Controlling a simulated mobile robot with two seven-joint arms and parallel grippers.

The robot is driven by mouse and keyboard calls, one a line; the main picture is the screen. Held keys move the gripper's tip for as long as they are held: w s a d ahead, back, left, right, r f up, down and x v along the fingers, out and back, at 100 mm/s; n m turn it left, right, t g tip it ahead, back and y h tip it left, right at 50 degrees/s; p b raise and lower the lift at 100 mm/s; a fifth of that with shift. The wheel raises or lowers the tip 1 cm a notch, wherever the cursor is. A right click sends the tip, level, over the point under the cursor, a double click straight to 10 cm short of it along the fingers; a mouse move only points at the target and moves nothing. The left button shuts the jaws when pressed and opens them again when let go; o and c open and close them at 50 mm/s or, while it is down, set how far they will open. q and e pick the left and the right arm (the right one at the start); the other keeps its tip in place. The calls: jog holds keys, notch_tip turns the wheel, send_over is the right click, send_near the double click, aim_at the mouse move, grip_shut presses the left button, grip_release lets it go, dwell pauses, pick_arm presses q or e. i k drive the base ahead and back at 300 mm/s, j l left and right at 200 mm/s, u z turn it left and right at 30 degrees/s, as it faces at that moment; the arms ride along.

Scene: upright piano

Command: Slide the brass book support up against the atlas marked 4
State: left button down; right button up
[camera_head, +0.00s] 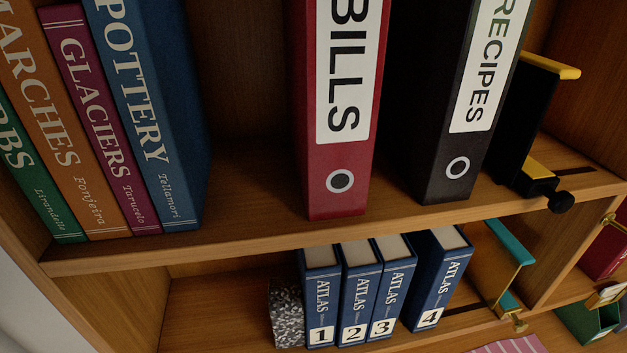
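The brass book support (490,272) stands on the lower shelf, with teal edging at its top and foot and a small brass knob (520,326) at its front. It is to the right of the atlas marked 4 (440,282), with a gap between them. A dark slot shows in the shelf board in that gap. Atlas 4 is a blue book with a slight gap to its left. Atlases 1 (321,300), 2 (358,295) and 3 (391,290) stand side by side there. Neither of my grippers is in view.
A speckled stone block (286,313) stands left of atlas 1. Above, the upper shelf (250,232) holds the BILLS binder (340,110), the RECIPES binder (463,110), a black support with yellow edging (528,120) and several books. A divider (570,258) stands right of the brass support.

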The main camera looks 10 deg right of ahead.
aim_at(496, 257)
jog(key=k+j+z, duration=0.2)
jog(key=z, duration=1.35)
